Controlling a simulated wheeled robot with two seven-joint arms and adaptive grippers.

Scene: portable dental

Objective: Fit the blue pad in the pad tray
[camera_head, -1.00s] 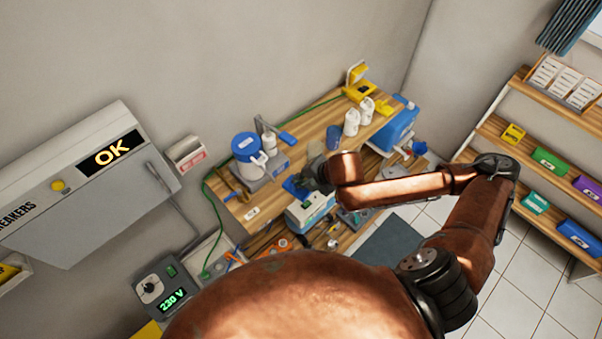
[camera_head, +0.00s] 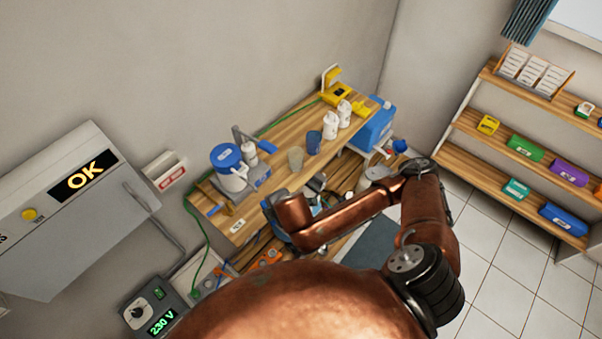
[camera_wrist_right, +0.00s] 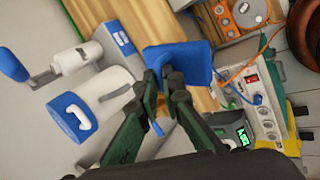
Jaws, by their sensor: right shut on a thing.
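The blue pad (camera_wrist_right: 184,62) is between the fingertips of my right gripper (camera_wrist_right: 163,80) in the right wrist view. The gripper is shut on it, and the pad is in front of the wooden bench. In the head view my right arm reaches in from the right, over the front part of the bench, and its wrist hides most of the gripper and the pad. I cannot make out the pad tray for certain in either view. My left gripper is not in view.
The bench (camera_head: 276,190) holds a blue-lidded white jug (camera_head: 231,172), a clear cup (camera_head: 296,158), a dark blue cup (camera_head: 313,143) and white bottles (camera_head: 331,124). A power strip (camera_wrist_right: 268,110) shows in the wrist view. Shelves (camera_head: 470,165) stand at the right.

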